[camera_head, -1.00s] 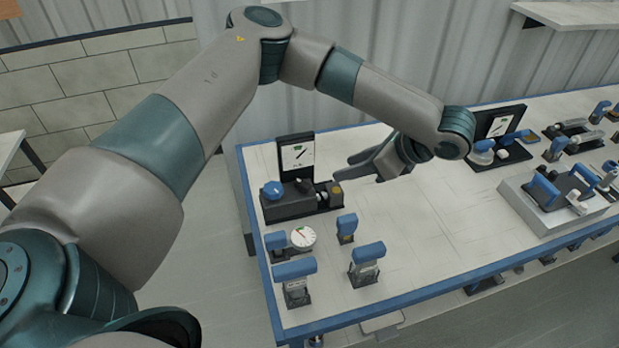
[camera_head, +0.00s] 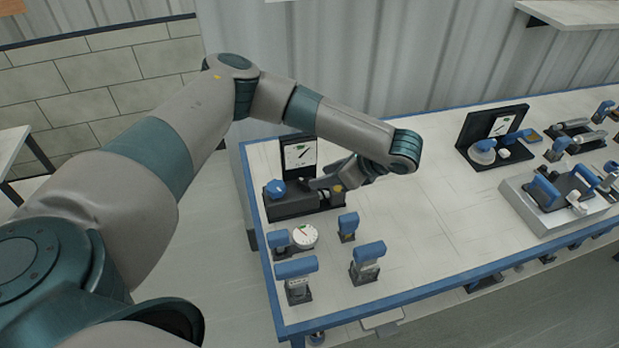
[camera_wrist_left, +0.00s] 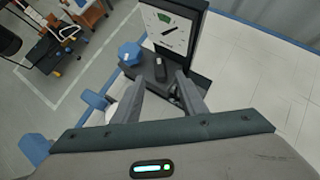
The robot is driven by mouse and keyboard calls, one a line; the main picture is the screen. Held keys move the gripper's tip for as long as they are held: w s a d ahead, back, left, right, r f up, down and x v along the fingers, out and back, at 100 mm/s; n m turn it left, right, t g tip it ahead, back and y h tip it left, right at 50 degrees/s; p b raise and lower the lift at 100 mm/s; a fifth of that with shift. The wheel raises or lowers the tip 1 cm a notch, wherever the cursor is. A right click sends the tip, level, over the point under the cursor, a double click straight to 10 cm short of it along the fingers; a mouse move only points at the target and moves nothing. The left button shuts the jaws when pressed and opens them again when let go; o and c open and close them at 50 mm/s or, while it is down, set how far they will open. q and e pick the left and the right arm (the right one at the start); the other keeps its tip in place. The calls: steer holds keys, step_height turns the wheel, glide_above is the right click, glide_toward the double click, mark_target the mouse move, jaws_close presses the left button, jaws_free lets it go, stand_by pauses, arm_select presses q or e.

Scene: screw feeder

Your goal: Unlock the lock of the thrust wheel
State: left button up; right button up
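A dark device with a blue faceted knob (camera_head: 274,188) on its left end and an upright panel (camera_head: 299,154) with a dial picture stands at the table's left back corner. In the left wrist view the blue knob (camera_wrist_left: 130,53) is left of a small upright black piece (camera_wrist_left: 160,70) on the dark base. I cannot tell for sure which part is the wheel's lock. My left gripper (camera_head: 322,183) is over the device's right part. In the wrist view its two fingers (camera_wrist_left: 160,82) are apart and empty, with the black piece ahead between the tips. My right gripper does not show.
A round white gauge (camera_head: 304,236) and several blue-handled clamps, one at the front (camera_head: 367,263), stand in front of the device. Another panel device (camera_head: 492,138) and a raised tray (camera_head: 547,216) are at the right. The middle of the white table (camera_head: 430,225) is clear.

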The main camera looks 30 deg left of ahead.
mark_target(306, 181)
arm_select(q)
steer(key=p+x, duration=0.1)
steer(key=x, duration=0.4)
steer(key=shift+a+f, duration=0.1)
steer(key=shift+a, duration=0.1)
steer(key=shift+p+x, duration=0.4)
steer(key=shift+x, duration=0.4)
steer(key=shift+d, duration=0.1)
jaws_close()
